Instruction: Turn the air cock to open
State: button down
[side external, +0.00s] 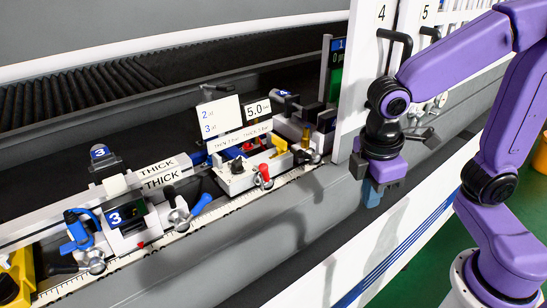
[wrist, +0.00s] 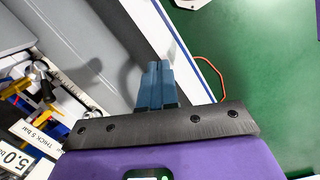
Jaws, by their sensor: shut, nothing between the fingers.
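My gripper (side external: 372,195) points down over the front edge of the grey bench, to the right of the fixtures. In the wrist view its blue-grey fingers (wrist: 158,72) are together with nothing between them. Several small handles could be the air cock, and I cannot tell which one it is. A blue lever (side external: 201,206) sits on a round metal fitting at the left station. A red handle (side external: 264,172) stands on the front of the white middle block (side external: 238,178). My gripper is apart from all of these.
A white post marked 4 (side external: 371,50) stands close behind my gripper. A pressure sign reading 5.0 (side external: 257,111) and a white label card (side external: 218,122) rise above the middle block. The grey bench front (side external: 285,235) is clear. An orange cable (wrist: 214,66) lies near the green floor.

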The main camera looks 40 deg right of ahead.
jog(key=w+a+r+m+g+y, duration=0.15)
jog(key=w+m, duration=0.25)
jog(key=w, duration=0.4)
jog(key=w+r+m+t+y, duration=0.1)
jog(key=w+r+m+y, duration=0.1)
jog(key=w+m, duration=0.4)
jog(key=w+d+r+m+y, duration=0.1)
jog(key=w+d+m, duration=0.15)
jog(key=w, duration=0.35)
jog(key=w+d+r+m, duration=0.1)
jog(key=w+d, duration=0.2)
jog(key=w, duration=0.3)
send_near(269, 176)
jog(key=d+f, duration=0.2)
jog(key=f, duration=0.1)
jog(key=d+f, duration=0.1)
jog(key=shift+w+d+f, duration=0.3)
jog(key=shift+f, duration=0.05)
jog(key=a, duration=0.2)
jog(key=a+f, duration=0.1)
jog(key=a, duration=0.1)
